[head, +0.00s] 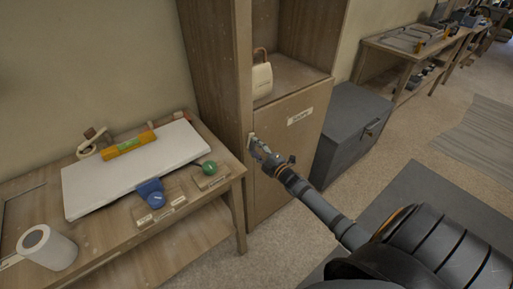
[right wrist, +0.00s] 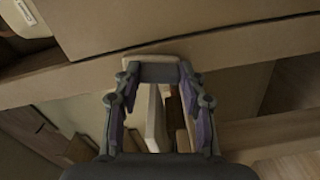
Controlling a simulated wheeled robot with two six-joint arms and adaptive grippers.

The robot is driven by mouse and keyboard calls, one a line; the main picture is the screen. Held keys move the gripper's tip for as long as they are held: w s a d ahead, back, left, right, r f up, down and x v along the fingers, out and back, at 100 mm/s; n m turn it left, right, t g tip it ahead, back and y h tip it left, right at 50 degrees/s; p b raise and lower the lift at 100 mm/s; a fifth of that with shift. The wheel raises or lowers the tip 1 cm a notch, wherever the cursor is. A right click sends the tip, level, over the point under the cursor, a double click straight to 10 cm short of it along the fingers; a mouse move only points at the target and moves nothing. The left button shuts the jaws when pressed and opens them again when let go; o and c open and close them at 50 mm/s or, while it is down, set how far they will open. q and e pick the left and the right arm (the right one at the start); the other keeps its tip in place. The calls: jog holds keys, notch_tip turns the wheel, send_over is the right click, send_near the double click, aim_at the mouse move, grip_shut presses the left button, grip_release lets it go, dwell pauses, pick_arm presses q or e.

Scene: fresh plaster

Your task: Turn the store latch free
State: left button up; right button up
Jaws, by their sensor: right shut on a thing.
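The store cupboard door (head: 285,150) is a wooden panel with a white label (head: 300,117), and it looks closed. The store latch (head: 251,140) is a small piece at the door's left edge, mostly hidden by my right gripper (head: 258,149). In the right wrist view, my right gripper (right wrist: 159,82) has its two fingers on either side of a grey bar, the latch (right wrist: 160,71), and is shut on it. The exact angle of the latch is hard to tell. My left gripper is not in view.
A wooden table (head: 215,190) at the left holds a white board, a spirit level (head: 130,143), a blue tool (head: 151,192), a green ball (head: 209,167) and a white roll (head: 45,248). A bag (head: 262,80) stands on the shelf above the door. A grey chest (head: 350,125) stands to the right.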

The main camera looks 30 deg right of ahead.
jog(key=shift+a+n, duration=0.15)
jog(key=shift+n, duration=1.35)
jog(key=o, duration=1.1)
jog(key=shift+o, duration=0.2)
jog(key=s, duration=1.2)
jog(key=shift+d, duration=0.45)
